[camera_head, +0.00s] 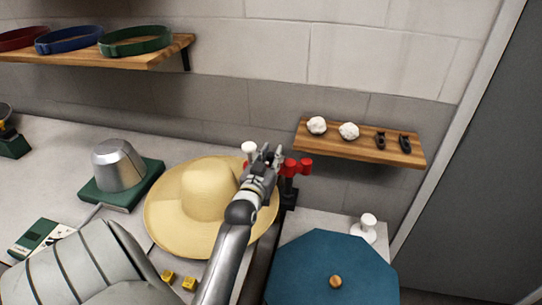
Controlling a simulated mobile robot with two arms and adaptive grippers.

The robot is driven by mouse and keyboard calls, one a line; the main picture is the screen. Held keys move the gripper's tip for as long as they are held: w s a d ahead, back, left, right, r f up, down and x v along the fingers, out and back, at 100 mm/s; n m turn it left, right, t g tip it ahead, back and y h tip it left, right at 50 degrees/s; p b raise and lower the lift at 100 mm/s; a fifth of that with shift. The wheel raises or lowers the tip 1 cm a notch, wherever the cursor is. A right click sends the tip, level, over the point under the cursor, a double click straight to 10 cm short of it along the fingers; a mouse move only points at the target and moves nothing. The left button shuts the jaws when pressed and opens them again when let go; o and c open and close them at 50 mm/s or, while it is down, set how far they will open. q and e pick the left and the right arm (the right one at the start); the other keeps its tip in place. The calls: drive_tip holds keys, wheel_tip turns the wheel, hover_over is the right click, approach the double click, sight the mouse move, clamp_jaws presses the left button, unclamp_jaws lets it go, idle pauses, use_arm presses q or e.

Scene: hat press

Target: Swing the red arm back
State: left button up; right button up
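The red arm (296,167) shows as a red piece with rounded knobs on a dark post (288,195), right of the straw hat. My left gripper (266,154) reaches up from the bottom of the head view and lies just left of the red arm, in front of part of it. My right gripper is not in view.
A silver hat block (118,165) on a green base stands left. A blue octagonal piece (330,270) with a wooden knob lies front right, near a white stand (367,225). A wooden shelf (375,150) hangs behind, another upper left (90,58). Yellow blocks (189,284) lie in front.

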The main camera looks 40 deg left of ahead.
use_arm(q)
clamp_jaws()
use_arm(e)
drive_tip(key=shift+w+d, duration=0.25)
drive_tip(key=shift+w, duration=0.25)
